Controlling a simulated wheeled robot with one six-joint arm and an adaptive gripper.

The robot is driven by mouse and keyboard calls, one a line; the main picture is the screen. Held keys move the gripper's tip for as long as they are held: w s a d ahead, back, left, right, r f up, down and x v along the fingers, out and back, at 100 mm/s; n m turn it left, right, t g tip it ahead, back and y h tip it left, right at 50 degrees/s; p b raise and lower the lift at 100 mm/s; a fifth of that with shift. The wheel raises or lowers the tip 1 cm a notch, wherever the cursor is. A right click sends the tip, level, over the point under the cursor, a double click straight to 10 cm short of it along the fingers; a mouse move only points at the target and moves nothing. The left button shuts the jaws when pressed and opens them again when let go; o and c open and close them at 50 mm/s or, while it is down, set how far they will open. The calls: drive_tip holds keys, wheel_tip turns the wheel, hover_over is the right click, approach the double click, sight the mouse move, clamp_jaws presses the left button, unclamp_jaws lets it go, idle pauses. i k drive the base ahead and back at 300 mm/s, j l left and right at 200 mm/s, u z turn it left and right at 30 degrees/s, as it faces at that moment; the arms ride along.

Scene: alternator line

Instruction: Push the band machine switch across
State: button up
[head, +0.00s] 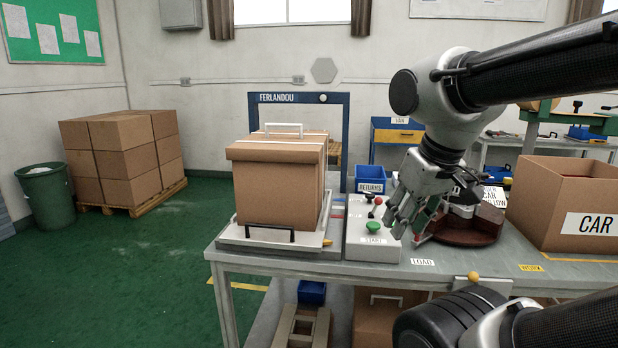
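The band machine (345,150) is a blue arch marked FERLANDOU behind a banded brown carton (278,180) on a grey plate. Its pale control box (372,249) stands to the right of the carton. The box bears a green START button (373,227), a small dark knob (368,197) and a red ball knob (378,201); I cannot tell which knob is the switch. My gripper (398,229) points down just right of these controls and hides the box's right part. I see no clear contact, and its finger gap is unclear.
A dark red round base (470,228) stands right behind my gripper. An open CAR carton (570,205) stands at the table's right. A blue RETURNS bin (383,181) is behind the controls. The bench front (350,270) near LOAD is mostly bare.

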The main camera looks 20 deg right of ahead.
sight(379, 200)
drive_tip(key=k+l+u, duration=0.1)
drive_tip(key=l, duration=0.3)
drive_tip(key=k+l, duration=0.1)
drive_tip(key=l, duration=0.3)
drive_tip(key=k+l+u, duration=0.15)
drive_tip(key=l, duration=0.2)
drive_tip(key=k+l, duration=0.1)
drive_tip(key=l, duration=0.3)
drive_tip(key=k+l+u, duration=0.15)
drive_tip(key=l, duration=0.2)
drive_tip(key=k+l+u, duration=0.1)
drive_tip(key=l, duration=0.25)
drive_tip(key=i+j, duration=0.2)
drive_tip(key=i, duration=0.2)
